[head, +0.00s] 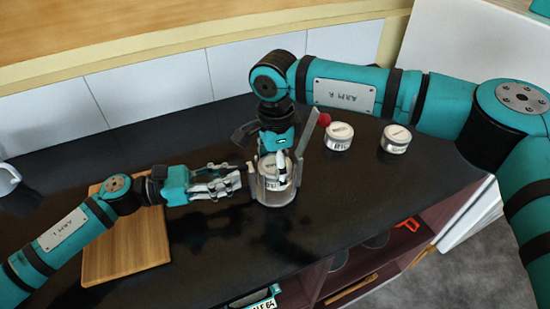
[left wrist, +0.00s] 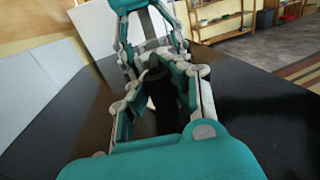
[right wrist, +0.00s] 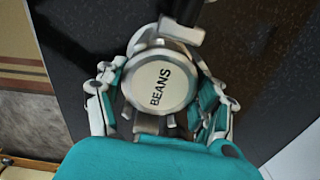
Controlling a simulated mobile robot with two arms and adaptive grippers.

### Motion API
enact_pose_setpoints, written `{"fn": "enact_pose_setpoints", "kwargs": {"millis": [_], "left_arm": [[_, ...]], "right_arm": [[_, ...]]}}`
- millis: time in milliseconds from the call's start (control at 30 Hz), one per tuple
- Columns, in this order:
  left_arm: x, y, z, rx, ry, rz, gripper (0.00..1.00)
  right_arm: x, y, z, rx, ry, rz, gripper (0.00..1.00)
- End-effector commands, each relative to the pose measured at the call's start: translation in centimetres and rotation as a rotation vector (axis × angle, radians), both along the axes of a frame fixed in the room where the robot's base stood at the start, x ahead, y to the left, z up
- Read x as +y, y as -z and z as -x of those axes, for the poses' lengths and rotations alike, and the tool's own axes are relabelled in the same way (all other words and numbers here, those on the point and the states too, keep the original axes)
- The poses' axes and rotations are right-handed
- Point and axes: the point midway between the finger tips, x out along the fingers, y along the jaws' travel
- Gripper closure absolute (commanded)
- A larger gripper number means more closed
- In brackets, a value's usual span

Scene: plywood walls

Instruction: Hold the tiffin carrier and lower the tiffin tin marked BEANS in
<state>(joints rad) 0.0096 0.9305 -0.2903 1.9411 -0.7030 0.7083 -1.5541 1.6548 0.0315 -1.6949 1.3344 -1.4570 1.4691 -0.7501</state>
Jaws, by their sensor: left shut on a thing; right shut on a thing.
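In the left wrist view the fingers (left wrist: 165,88) close around a dark upright part. My right gripper (head: 277,156) comes from above, shut on the tin marked BEANS (right wrist: 160,80). The lid with BEANS faces up between the fingers in the right wrist view. In the head view the white tin (head: 272,173) shows between the carrier's bars, its top partly hidden by the gripper. How deep it sits is unclear.
Two more white tins (head: 339,136) (head: 396,139) stand on the counter to the right. A wooden board (head: 125,250) lies at left, under my left arm. Open shelving (head: 375,255) is below the front edge.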

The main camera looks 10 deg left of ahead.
Motion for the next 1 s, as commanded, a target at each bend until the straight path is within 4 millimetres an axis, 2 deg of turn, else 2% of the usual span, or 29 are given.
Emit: {"fn": "enact_pose_setpoints", "kwargs": {"millis": [400, 900, 933, 1000], "left_arm": [[0.0, 0.0, 0.0, 0.000, 0.000, 0.001, 1.00], [0.0, 0.0, 0.0, 0.000, 0.000, 0.001, 1.00], [0.0, 0.0, 0.0, 0.000, 0.000, 0.001, 1.00], [0.0, -0.1, 0.0, 0.000, 0.000, 0.001, 1.00]], "right_arm": [[0.0, 2.5, 0.0, 0.000, 0.000, 0.000, 0.73], [0.0, 3.1, 0.0, -0.001, 0.000, 0.000, 0.73], [0.0, 3.1, 0.0, -0.001, 0.000, 0.000, 0.28], [0.0, 3.1, 0.0, -0.001, -0.001, 0.000, 0.18]]}}
